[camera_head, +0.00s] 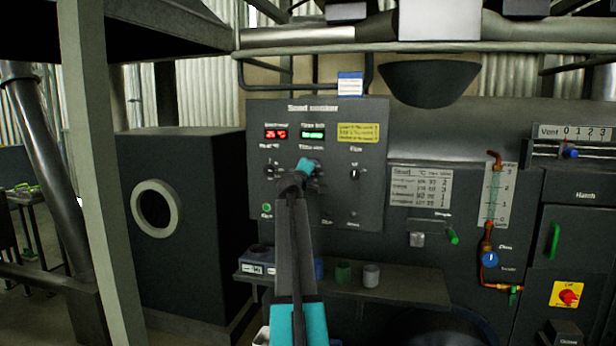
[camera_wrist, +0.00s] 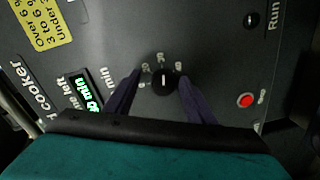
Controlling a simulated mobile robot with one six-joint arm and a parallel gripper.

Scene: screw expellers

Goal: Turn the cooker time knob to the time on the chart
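The seed cooker panel (camera_head: 300,215) is dark grey, with a red display (camera_head: 276,133) and a green time display (camera_head: 312,133). The time knob (camera_wrist: 164,83) is a round black dial with a white pointer and printed numbers around it. In the head view my arm and gripper (camera_head: 306,168) cover most of this knob. In the wrist view my gripper (camera_wrist: 160,82) is open, with one dark finger on each side of the knob; contact is not clear. The green display (camera_wrist: 88,100) shows a minute value. The chart (camera_head: 420,186) hangs right of the panel, its text too small to read surely.
A heat knob (camera_head: 268,171) and another knob (camera_head: 355,173) flank the time knob. A yellow label (camera_head: 358,132) is above right. A shelf (camera_head: 400,287) with small cups juts out below the panel. A red button (camera_wrist: 246,100) is right of the knob in the wrist view.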

